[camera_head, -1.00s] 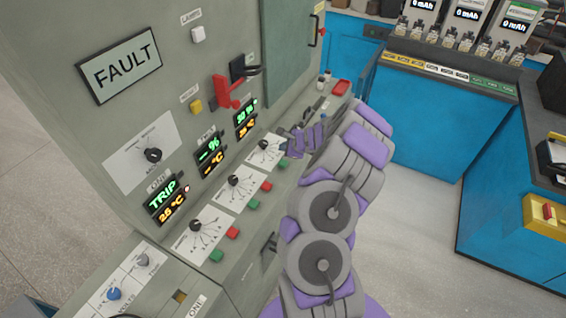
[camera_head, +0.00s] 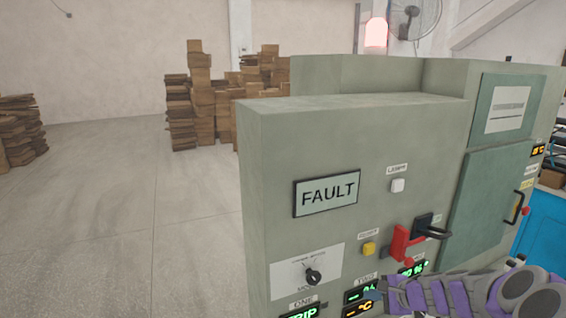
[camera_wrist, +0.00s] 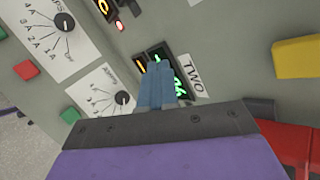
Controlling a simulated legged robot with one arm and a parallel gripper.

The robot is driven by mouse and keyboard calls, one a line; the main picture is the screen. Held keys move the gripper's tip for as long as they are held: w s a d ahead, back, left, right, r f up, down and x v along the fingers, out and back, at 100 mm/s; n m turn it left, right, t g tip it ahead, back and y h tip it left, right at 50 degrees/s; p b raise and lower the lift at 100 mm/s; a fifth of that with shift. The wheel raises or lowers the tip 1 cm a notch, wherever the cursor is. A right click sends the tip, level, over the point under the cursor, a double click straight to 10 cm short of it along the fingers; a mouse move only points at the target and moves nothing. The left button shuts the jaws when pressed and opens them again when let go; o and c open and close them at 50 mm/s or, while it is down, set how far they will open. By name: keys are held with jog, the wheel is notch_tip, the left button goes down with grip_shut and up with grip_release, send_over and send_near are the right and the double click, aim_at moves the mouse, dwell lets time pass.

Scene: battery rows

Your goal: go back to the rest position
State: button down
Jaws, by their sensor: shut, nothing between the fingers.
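My gripper (camera_wrist: 157,72) shows in the wrist view with its two blue-grey fingers together and nothing between them. The fingertips overlap the lit display labelled TWO (camera_wrist: 183,72); I cannot tell whether they touch the panel. In the head view my purple and grey arm (camera_head: 460,296) reaches in from the lower right, in front of the lower part of the grey cabinet (camera_head: 350,135). The fingertips are hard to make out there.
The cabinet face carries a FAULT sign (camera_head: 326,195), a black selector knob (camera_head: 313,276), a yellow button (camera_head: 369,249) and a red lever (camera_head: 402,243). A red beacon (camera_head: 376,33) glows above.

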jog(key=s+a+r+n+g+b, duration=0.1)
jog(key=s+a+r+n+g, duration=0.3)
jog(key=s+a, duration=0.55)
jog(key=s+a+r+n+g, duration=0.2)
jog(key=s+a+r+n, duration=0.1)
jog(key=s+a+n, duration=0.6)
jog(key=s+d+n+g+h, duration=0.1)
jog(key=s+d+g+h, duration=0.1)
jog(key=s, duration=1)
jog(key=s+d+f+n+g+h, duration=0.1)
jog(key=s+d+h, duration=0.3)
jog(key=s, duration=0.8)
jog(key=shift+s+d+f+n+g+b, duration=0.15)
jog(key=shift+s+d+n+g+b, duration=0.3)
jog(key=shift+d+n, duration=0.2)
jog(key=shift+w, duration=0.1)
